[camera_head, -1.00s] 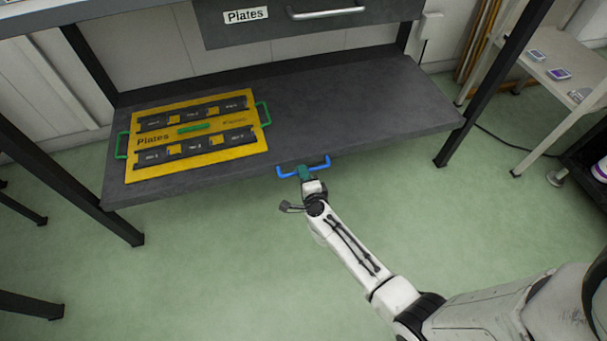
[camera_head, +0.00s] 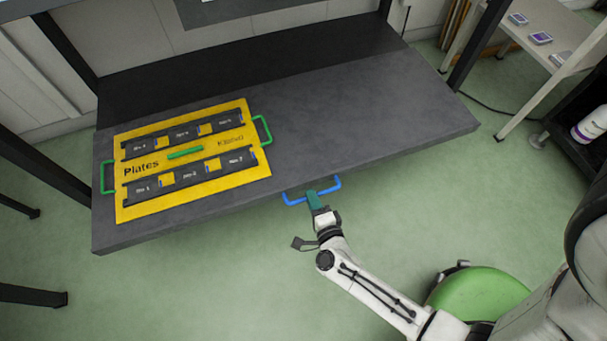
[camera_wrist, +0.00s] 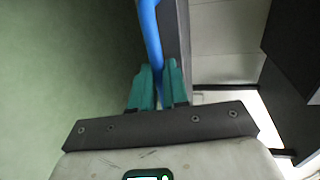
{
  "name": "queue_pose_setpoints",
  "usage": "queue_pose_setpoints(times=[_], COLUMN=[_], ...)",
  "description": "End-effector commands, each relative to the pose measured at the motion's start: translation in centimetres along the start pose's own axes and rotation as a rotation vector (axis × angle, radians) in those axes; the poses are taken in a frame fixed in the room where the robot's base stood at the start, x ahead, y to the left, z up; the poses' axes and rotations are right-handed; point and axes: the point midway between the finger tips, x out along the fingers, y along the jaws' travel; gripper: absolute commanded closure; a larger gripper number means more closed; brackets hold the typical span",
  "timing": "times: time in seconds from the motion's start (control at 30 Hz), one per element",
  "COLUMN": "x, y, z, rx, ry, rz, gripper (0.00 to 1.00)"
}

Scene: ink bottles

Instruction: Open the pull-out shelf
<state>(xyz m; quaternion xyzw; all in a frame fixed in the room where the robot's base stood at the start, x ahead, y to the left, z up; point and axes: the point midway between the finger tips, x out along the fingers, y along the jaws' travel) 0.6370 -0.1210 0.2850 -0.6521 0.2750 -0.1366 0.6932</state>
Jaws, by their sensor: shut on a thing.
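The pull-out shelf (camera_head: 370,120) is a dark grey board that juts out from under the bench towards me. Its blue handle (camera_head: 331,187) is on the front edge, right of the middle. My gripper (camera_head: 314,198) is at the handle with its green fingers shut on the blue bar. In the wrist view, the blue handle (camera_wrist: 150,35) runs down between the two green fingers of my gripper (camera_wrist: 159,85), next to the shelf's edge. The fingertips partly hide the bar.
A yellow plate tray (camera_head: 200,190) with green handles and black racks lies on the shelf's left part. The shelf's right part is bare. Dark bench legs stand at both sides. A pale side rack (camera_head: 545,70) stands at right. The green floor before the shelf is clear.

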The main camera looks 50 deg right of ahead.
Motion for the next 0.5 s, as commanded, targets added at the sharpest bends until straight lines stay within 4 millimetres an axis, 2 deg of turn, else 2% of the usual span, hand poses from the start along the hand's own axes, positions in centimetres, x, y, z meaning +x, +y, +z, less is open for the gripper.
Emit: queue_pose_setpoints(times=[0.03, 0.2, 0.5], x=[-1.7, -6.2, -12.6], y=[0.5, 1.4, 2.8], z=[0.0, 0.0, 0.0], rx=[-0.001, 0.000, 0.000], ry=[-0.003, -0.002, -0.001], rz=[0.006, 0.005, 0.004], gripper=[1.00, 1.00, 1.00])
